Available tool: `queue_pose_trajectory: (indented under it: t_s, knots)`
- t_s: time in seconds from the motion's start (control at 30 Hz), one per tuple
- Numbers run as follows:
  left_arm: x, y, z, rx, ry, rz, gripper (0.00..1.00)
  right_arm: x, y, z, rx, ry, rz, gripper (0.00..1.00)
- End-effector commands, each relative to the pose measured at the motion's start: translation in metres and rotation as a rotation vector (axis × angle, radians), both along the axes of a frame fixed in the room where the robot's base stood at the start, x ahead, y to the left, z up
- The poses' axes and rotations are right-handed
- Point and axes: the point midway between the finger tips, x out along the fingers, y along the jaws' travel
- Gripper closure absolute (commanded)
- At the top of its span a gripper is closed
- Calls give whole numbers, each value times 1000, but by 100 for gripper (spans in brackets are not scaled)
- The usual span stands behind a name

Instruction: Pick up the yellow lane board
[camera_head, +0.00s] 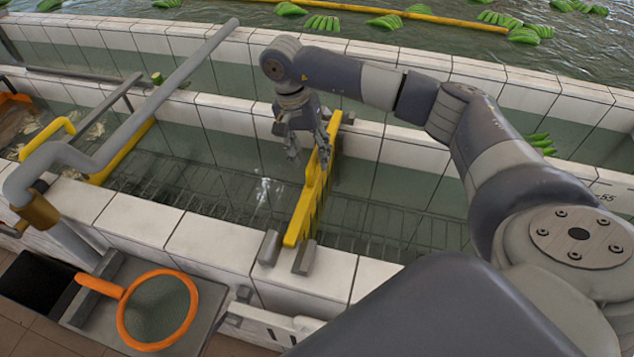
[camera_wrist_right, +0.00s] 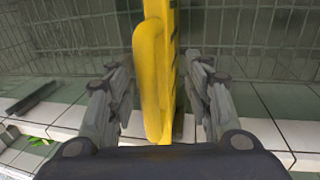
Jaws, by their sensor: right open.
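The yellow lane board (camera_head: 306,208) stands on edge across the water channel. Its near end sits between two grey brackets on the near tiled wall, and its far end reaches the far wall. A raised yellow handle runs along its side. My right gripper (camera_head: 308,150) is over the far part of the board. In the right wrist view the board (camera_wrist_right: 170,60) and its handle (camera_wrist_right: 151,75) pass between the two open fingers of my right gripper (camera_wrist_right: 162,98), with gaps on both sides. My left gripper is not in view.
Grey brackets (camera_head: 268,247) flank the board's near end. A grey pipe (camera_head: 150,110) crosses the channel at the left. An orange-rimmed net (camera_head: 157,309) lies on a grey tray at the lower left. Green banana bunches (camera_head: 322,23) float in water at the back.

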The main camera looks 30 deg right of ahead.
Motion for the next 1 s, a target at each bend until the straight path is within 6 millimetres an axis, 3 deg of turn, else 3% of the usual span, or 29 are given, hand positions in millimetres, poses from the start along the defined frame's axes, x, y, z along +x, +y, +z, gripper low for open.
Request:
queue_pose_trajectory:
  t_s: [0.13,0.3,0.57,0.8,1.0]
  knots:
    - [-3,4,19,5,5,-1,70,-3,-7,-18,0,7,-3,53]
    - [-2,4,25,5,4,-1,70,-4,-10,-40,1,5,-1,53]
    - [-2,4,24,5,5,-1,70,-4,-10,-46,0,2,1,53]
    - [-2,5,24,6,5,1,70,-4,-10,-46,1,2,1,100]
    - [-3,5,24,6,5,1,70,-4,-10,-44,1,0,0,100]
